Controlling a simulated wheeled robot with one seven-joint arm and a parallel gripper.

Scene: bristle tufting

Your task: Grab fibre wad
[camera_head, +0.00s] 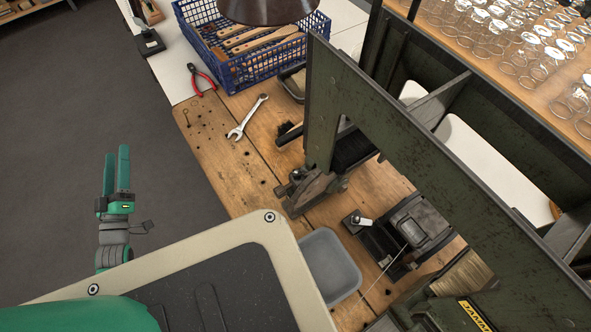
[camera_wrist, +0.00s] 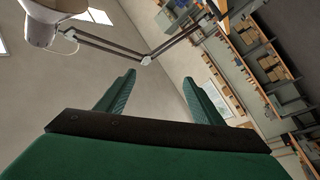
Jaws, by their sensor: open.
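My gripper (camera_head: 116,160) is raised over the grey floor at the left of the head view, left of the workbench and apart from everything. Its two green fingers are open and empty. They also show in the wrist view (camera_wrist: 160,80), with only wall, lamp and shelves beyond. A tan bundle of fibres (camera_head: 464,281) sits at the lower right of the head view, by the dark green machine (camera_head: 322,105). I cannot tell for certain whether it is the fibre wad.
An empty-looking grey tray (camera_head: 330,265) stands at the bench's near side. A wrench (camera_head: 247,116), red pliers (camera_head: 201,78) and a blue crate (camera_head: 262,70) of wooden pieces lie behind. The tall machine frame blocks the right. Glasses (camera_head: 530,55) stand at upper right. Floor at left is clear.

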